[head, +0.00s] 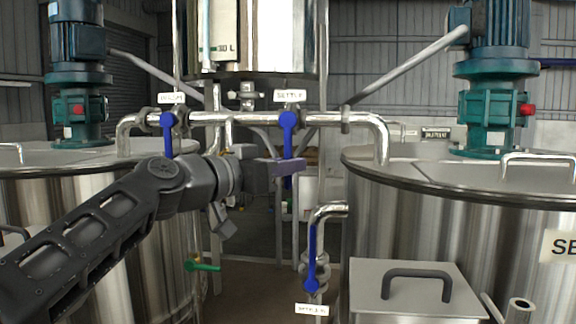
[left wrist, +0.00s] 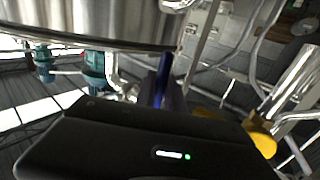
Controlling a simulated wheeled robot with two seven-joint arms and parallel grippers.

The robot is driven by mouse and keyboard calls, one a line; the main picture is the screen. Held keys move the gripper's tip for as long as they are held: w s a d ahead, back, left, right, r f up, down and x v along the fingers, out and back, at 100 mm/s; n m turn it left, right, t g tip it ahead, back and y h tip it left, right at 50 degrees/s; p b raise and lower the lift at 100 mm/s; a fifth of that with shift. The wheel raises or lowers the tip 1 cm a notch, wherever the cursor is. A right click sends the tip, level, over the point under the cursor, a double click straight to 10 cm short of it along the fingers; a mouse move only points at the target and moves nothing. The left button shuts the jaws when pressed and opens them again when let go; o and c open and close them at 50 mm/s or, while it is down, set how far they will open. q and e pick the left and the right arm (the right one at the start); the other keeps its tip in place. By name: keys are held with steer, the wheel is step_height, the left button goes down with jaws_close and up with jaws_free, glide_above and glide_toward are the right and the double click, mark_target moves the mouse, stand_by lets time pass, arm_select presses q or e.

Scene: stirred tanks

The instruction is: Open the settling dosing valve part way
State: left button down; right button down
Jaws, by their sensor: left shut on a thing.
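The settling dosing valve has a blue lever (head: 288,136) under a label reading "SETTLE" on the horizontal steel pipe. The lever hangs down from its round hub, across the pipe. My left gripper (head: 288,167) comes in from the left and is shut on the lower part of this lever. My right gripper is in neither view.
Another blue valve lever (head: 168,135) hangs from the same pipe (head: 245,119) to the left. A lower blue lever (head: 312,258) sits on a vertical pipe. Large steel tanks with teal motors (head: 497,90) stand on both sides. A green-handled valve (head: 202,266) is low down.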

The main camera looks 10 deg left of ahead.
arm_select(q)
steer(key=shift+d+f+n+b, duration=0.2)
steer(key=shift+f+n+b, duration=0.1)
steer(key=shift+b, duration=0.65)
steer(key=shift+d+r+n+t+b, duration=0.35)
steer(key=shift+d+n+t+b, duration=0.35)
steer(key=shift+n+b, duration=0.6)
steer(key=shift+d+r+n+t+b, duration=0.35)
steer(key=shift+d+n+t+b, duration=0.5)
steer(key=shift+b, duration=0.8)
steer(key=shift+d+r+n+t+b, duration=0.35)
steer(key=shift+d+n+t+b, duration=0.2)
steer(key=shift+n+b, duration=0.8)
steer(key=c, duration=1.4)
jaws_free()
